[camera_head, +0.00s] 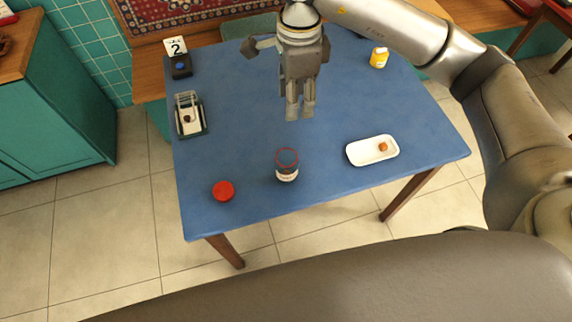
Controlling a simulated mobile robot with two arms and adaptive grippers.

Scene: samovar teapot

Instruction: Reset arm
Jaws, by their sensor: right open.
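My right arm comes in from the top right, and its gripper (299,112) hangs over the blue table (240,130), pointing down. Its two fingers are close to each other with a gap between them, and nothing shows in them. The gripper is above and behind a glass jar (287,172) with a red rim, apart from it. My left gripper does not show in the head view.
A red lid (223,190) lies left of the jar. A white tray (360,153) holds a small brown piece (383,146). A yellow bottle (378,58) stands at the back right. A rack-like device (189,115) and a black box (180,66) stand along the left edge.

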